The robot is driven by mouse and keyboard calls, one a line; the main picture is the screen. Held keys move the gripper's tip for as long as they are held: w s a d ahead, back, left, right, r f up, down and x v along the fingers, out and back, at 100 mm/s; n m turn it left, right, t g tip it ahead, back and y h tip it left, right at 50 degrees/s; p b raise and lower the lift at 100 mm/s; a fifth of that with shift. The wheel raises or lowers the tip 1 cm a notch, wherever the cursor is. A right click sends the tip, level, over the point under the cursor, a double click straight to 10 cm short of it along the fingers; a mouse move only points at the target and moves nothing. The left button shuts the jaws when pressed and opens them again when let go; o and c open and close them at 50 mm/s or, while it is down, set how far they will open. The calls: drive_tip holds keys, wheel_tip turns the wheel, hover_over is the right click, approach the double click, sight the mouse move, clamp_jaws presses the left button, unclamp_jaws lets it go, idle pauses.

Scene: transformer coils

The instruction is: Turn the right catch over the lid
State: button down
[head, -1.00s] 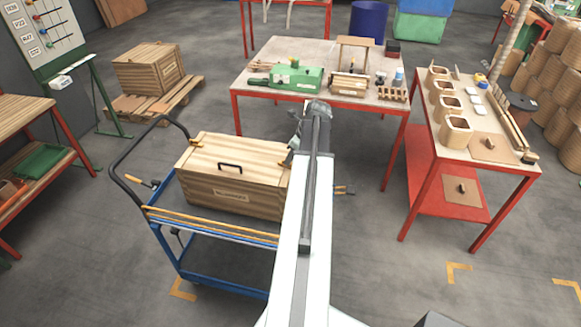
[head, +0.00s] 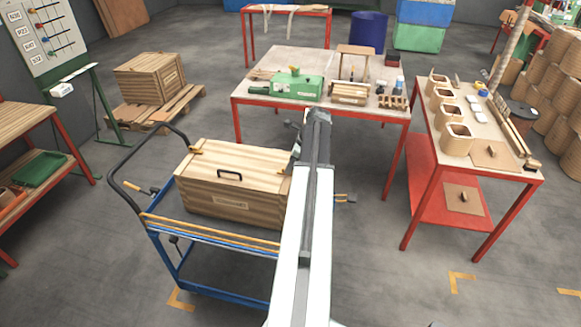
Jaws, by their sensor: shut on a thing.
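The wooden crate (head: 232,203) stands on a blue trolley, with its lid (head: 240,162) lying flat and shut on top. The lid has a dark handle (head: 229,175). The left catch (head: 195,150) shows as a small yellow piece at the lid's left end. The right catch (head: 283,172) shows only as a small yellowish bit at the lid's right end, beside my gripper. My gripper (head: 294,157) is at that end and is shut on the right catch. My own arm hides most of the fingers and the crate's right side, so the catch's exact angle is unclear.
The blue trolley (head: 222,284) has a dark push handle at its left. A red-legged table (head: 300,62) with a green machine stands behind. Another red-framed bench (head: 487,157) with wooden coil parts stands at right.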

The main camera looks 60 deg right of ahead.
drive_tip(key=c, duration=1.5)
unclamp_jaws()
drive_tip(key=p+v, duration=0.7)
drive_tip(key=v, duration=0.1)
drive_tip(key=shift+d, duration=0.1)
drive_tip(key=shift+f, duration=0.1)
